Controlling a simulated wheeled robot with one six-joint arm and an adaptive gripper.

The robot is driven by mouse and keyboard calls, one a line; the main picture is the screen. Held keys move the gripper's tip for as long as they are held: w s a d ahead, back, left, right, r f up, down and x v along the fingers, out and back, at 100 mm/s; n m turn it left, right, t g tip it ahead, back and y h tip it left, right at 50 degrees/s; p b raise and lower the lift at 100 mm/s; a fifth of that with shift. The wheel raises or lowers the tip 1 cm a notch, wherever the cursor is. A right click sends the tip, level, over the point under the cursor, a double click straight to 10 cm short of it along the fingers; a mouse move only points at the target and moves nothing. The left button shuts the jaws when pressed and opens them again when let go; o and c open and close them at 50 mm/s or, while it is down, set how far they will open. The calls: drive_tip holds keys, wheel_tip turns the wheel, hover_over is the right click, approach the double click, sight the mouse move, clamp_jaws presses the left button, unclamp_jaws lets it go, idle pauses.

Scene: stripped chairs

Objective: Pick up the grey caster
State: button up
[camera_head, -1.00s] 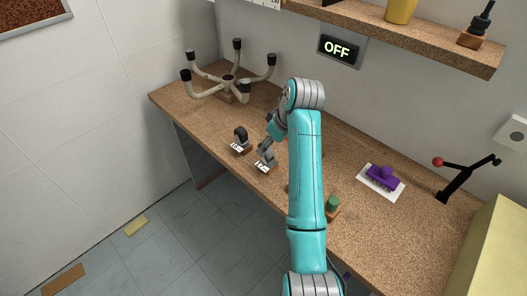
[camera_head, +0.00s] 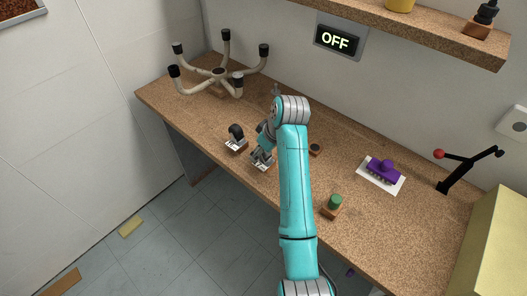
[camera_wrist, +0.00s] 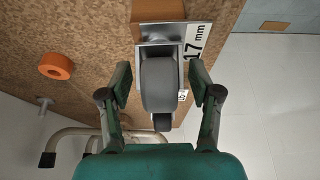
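The grey caster (camera_wrist: 160,85) is a wheel in a metal fork on a wooden block (camera_wrist: 150,8) with a white "17 mm" label (camera_wrist: 196,42). My gripper (camera_wrist: 160,80) is open, with one finger on each side of the wheel. A gap shows between the wheel and each finger. In the head view my gripper (camera_head: 262,153) is over the caster's stand near the bench's front edge and hides most of the caster. A black caster (camera_head: 236,132) stands on its own labelled block just left of it; its dark wheel also shows in the wrist view (camera_wrist: 162,122).
A five-armed chair base (camera_head: 218,74) stands at the bench's back left. Right of my arm are a green-topped block (camera_head: 333,204), a purple brush-like piece (camera_head: 384,170) on white paper and a black lever (camera_head: 466,168). An orange ring (camera_wrist: 55,66) lies beside the gripper.

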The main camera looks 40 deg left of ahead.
drive_tip(key=c, duration=0.9)
drive_tip(key=shift+o, duration=0.2)
wheel_tip(320, 180, up, 10)
drive_tip(key=shift+r, duration=0.1)
drive_tip(key=o, duration=0.5)
clamp_jaws()
